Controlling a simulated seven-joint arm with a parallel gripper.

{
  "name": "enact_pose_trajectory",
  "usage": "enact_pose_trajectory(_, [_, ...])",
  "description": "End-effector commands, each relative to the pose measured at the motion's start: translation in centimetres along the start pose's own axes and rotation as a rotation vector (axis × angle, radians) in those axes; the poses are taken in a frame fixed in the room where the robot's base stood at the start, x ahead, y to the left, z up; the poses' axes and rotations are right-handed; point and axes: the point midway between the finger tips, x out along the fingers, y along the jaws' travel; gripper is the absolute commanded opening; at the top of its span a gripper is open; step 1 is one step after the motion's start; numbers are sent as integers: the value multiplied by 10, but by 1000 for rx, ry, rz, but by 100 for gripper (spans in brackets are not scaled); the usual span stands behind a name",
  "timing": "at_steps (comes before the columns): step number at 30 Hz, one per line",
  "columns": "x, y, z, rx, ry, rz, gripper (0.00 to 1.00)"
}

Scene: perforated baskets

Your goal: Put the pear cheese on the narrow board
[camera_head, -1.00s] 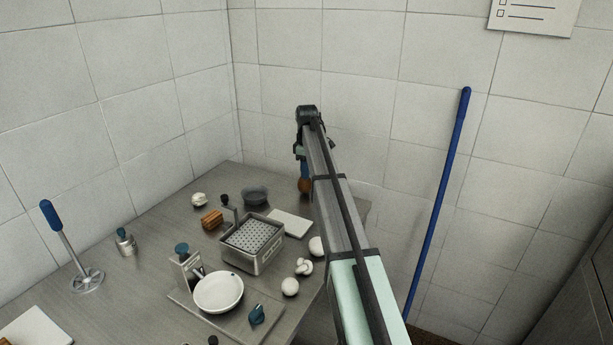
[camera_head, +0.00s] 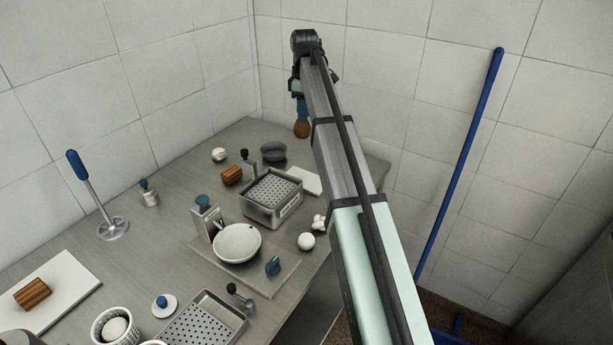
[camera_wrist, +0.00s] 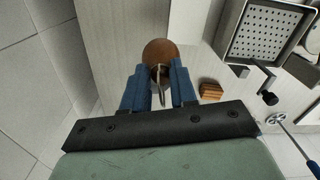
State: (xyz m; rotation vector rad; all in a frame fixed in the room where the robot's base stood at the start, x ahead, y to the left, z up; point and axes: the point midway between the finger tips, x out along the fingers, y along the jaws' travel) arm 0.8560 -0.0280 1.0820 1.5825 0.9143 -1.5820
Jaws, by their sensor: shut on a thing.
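The pear cheese (camera_head: 302,130) is a rounded orange-brown piece hanging below my gripper (camera_head: 301,106) at the far end of the table. In the wrist view the cheese (camera_wrist: 160,52) is at the blue fingertips (camera_wrist: 160,78), with a thin loop between them. My gripper is shut on it and holds it above the table. A small white board (camera_head: 305,180) lies at the back right, partly hidden by the perforated basket and my arm; it shows at the top of the wrist view (camera_wrist: 188,22). A larger white board (camera_head: 66,276) at the left front carries a brown block.
The metal perforated basket (camera_head: 272,205) stands beside the small board. A dark bowl (camera_head: 273,151), a brown block (camera_head: 231,175) and a white ball (camera_head: 219,154) are nearby. A scale with a white bowl (camera_head: 237,242) stands nearer. Wall tiles are close behind my gripper.

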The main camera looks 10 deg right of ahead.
Motion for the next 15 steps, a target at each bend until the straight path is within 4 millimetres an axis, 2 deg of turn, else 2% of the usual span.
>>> enact_pose_trajectory(1, [3,-28,9,11,1,2,0])
enact_pose_trajectory(3, [5,-50,18,41,0,1,0])
enact_pose_trajectory(6, [11,-68,29,110,0,0,0])
enact_pose_trajectory(8, [13,-74,32,159,0,0,0])
enact_pose_trajectory(15, [14,-71,31,258,-1,0,0])
